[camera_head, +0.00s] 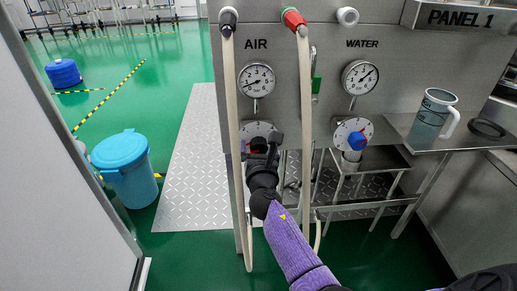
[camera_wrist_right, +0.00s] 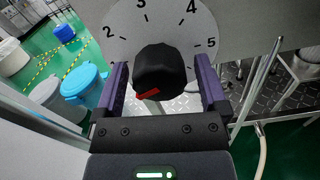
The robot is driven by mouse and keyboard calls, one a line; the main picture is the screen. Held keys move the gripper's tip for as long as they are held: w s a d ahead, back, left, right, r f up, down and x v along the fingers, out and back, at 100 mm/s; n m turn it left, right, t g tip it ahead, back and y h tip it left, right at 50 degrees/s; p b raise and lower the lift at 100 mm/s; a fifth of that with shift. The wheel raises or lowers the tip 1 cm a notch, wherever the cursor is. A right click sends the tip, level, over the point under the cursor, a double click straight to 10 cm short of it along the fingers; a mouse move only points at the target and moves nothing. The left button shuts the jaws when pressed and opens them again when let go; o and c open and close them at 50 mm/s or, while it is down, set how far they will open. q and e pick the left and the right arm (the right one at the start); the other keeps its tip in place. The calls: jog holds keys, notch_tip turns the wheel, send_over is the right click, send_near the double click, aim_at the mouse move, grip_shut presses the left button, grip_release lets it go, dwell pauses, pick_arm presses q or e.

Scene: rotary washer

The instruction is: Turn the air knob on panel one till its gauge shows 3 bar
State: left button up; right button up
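The AIR gauge (camera_head: 256,80) is a round white dial on panel one; its dark needle appears to point to the lower left, too small to read exactly. Below it is the air knob's white dial plate (camera_head: 258,129), mostly hidden by my right gripper (camera_head: 262,147). In the right wrist view the black air knob (camera_wrist_right: 160,70) has a red mark pointing left and slightly down, below the 2. My right gripper (camera_wrist_right: 161,80) is open, its purple fingers on either side of the knob with a small gap at each side. My left gripper is not in view.
The WATER gauge (camera_head: 360,77) and blue water knob (camera_head: 357,140) are to the right. Two pale hoses hang in front of the panel, one on each side of my right gripper. A mug (camera_head: 433,112) stands on the side shelf (camera_head: 408,125). A blue bin (camera_head: 125,168) stands left.

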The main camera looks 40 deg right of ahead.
jog(key=c, duration=1.2)
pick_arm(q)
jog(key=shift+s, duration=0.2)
pick_arm(e)
jog(key=shift+o, duration=0.2)
